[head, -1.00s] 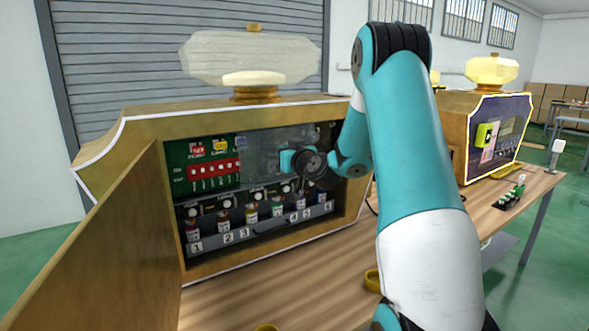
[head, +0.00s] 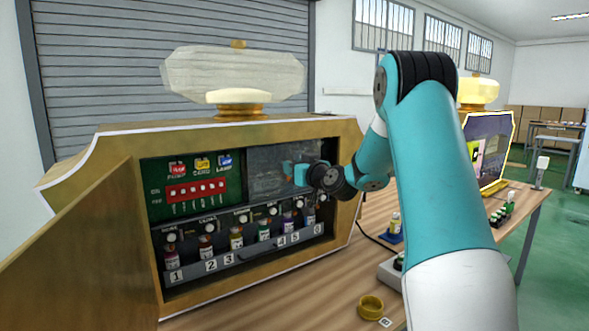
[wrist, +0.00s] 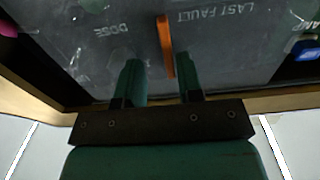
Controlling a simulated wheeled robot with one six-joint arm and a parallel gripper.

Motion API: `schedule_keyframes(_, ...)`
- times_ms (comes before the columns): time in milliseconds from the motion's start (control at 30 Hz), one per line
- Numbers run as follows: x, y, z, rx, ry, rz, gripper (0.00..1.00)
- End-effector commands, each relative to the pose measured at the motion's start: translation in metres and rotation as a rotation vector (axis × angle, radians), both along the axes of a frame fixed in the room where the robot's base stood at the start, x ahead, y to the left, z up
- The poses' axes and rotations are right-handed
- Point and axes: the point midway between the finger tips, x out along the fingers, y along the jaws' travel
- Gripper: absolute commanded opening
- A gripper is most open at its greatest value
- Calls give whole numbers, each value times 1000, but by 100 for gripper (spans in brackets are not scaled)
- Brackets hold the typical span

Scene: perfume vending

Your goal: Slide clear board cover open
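The vending case (head: 110,150) has its front open. Inside, the green board (head: 160,207) with its red switch block (head: 195,190) is uncovered on the left. To its right is a dark chalk-marked panel (head: 265,180); the clear cover seems to lie over it, but its edges are hard to make out. My gripper (head: 302,174) is at this panel. In the wrist view an orange upright strip (wrist: 165,45), apparently the cover's handle, stands between the two fingers of my gripper (wrist: 160,82).
Numbered bottles stand in a row (head: 236,238) below the board. A wooden door (head: 90,260) swings out at the front left. A yellow ring (head: 370,307) and a small yellow-labelled bottle (head: 395,222) are on the table (head: 290,300) to the right.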

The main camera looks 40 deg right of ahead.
Motion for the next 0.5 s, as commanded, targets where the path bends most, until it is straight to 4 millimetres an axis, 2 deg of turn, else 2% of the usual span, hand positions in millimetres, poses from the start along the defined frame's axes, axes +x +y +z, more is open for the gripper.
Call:
schedule_keyframes(300,0,4,0,1,-1,7,34)
schedule_keyframes(367,-5,4,-1,2,0,6,34)
schedule_keyframes(500,-28,7,-3,2,-1,3,34)
